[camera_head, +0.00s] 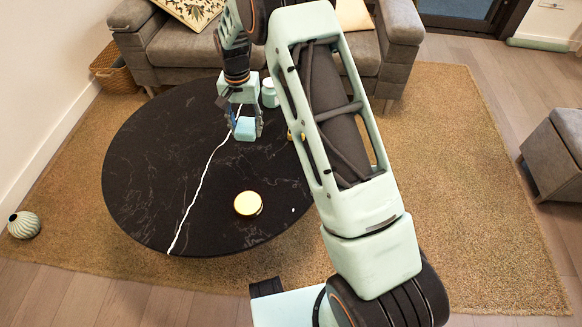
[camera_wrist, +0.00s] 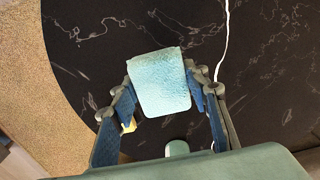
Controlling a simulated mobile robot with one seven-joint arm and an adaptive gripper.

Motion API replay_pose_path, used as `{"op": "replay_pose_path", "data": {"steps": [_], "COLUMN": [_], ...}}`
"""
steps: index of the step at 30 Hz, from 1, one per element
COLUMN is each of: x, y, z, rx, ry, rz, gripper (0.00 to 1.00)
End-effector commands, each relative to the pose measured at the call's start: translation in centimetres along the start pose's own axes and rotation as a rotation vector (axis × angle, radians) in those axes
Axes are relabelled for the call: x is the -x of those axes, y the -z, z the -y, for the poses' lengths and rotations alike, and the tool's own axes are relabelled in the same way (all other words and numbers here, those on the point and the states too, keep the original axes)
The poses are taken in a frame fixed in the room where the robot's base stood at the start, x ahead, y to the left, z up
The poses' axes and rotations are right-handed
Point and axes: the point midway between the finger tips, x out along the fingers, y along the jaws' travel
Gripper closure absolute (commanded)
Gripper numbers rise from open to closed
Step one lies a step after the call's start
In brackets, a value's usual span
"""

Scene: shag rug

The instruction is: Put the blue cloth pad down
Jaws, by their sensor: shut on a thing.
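The blue cloth pad (camera_wrist: 160,82) is light blue and held between the two fingers of my gripper (camera_wrist: 163,95) in the wrist view. In the head view the pad (camera_head: 245,129) shows at the lower end of my gripper (camera_head: 245,122), over the far part of the round black table (camera_head: 150,150). My gripper is shut on the pad. The tabletop (camera_wrist: 270,110) fills most of the wrist view behind the pad. I cannot tell whether the pad touches the table.
A pale teal jar (camera_head: 269,93) stands near my gripper. The table's left side is clear. A grey sofa (camera_head: 185,50) stands behind, and a grey ottoman (camera_head: 555,155) at the right.

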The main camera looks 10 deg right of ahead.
Motion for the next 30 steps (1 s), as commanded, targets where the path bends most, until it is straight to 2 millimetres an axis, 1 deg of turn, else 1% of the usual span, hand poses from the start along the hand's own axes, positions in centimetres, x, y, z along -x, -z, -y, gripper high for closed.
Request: {"op": "replay_pose_path", "data": {"steps": [5, 6, 11, 12, 15, 19, 26, 28, 30], "x": [-1.9, -2.4, -4.1, -4.8, -6.8, -8.3, -9.4, -10.2, -11.5], "y": [-0.5, -0.7, -1.4, -1.6, -1.8, -2.0, -2.2, -2.3, -2.3], "z": [-3.5, -4.6, -8.4, -9.2, -10.7, -12.1, -13.1, -13.6, -13.5], "rx": [-0.008, -0.009, -0.008, -0.007, -0.004, -0.002, -0.002, -0.002, 0.000], "ry": [-0.002, -0.002, -0.001, -0.001, -0.001, -0.001, -0.001, -0.002, -0.001], "rz": [0.002, 0.002, 0.002, 0.003, 0.003, 0.002, 0.001, 0.003, 0.003], "gripper": [0.80, 0.80, 0.80, 0.80, 0.80, 0.80, 0.80, 0.80, 0.80]}}
